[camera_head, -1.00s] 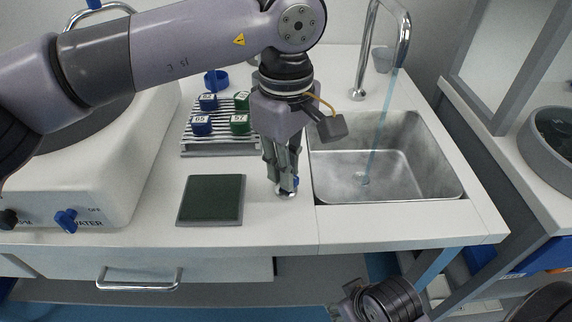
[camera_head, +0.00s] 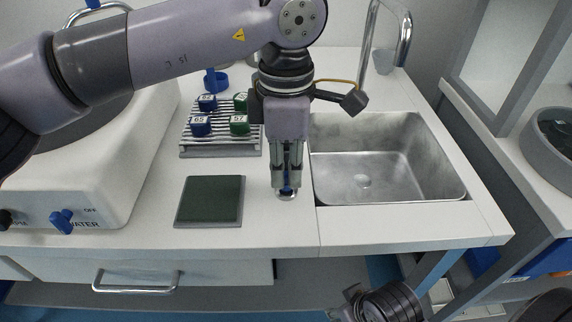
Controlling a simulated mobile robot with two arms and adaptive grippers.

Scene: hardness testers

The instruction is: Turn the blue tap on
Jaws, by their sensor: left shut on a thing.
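A white machine (camera_head: 110,180) with a blue WATER knob (camera_head: 62,221) stands at left. A grey cup (camera_head: 384,61) is behind the sink.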

